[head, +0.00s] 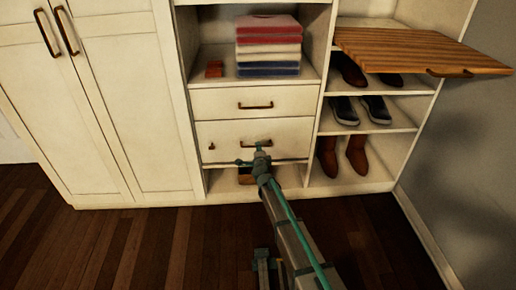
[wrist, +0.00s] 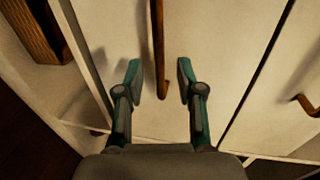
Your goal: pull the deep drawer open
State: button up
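The deep drawer (head: 232,134) is the lower, taller white drawer front in the cabinet's middle column. It looks shut, flush with the cabinet. Its brown bar handle (head: 256,143) is partly covered by my gripper (head: 259,152) in the head view. In the wrist view the handle (wrist: 158,45) runs up and down the picture. My gripper (wrist: 160,78) is open, one finger to each side of the handle's near end. I see no finger touching it, and cannot tell how deep the handle sits between them.
A shallower drawer (head: 230,102) with its own handle is above. A small brown knob (head: 211,146) is left of the deep drawer's handle. A brown box (head: 246,177) sits in the cubby below. A wooden board (head: 420,52) juts out at upper right. The floor in front is clear.

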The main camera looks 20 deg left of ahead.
jog(key=shift+x, duration=1.9)
grip_shut()
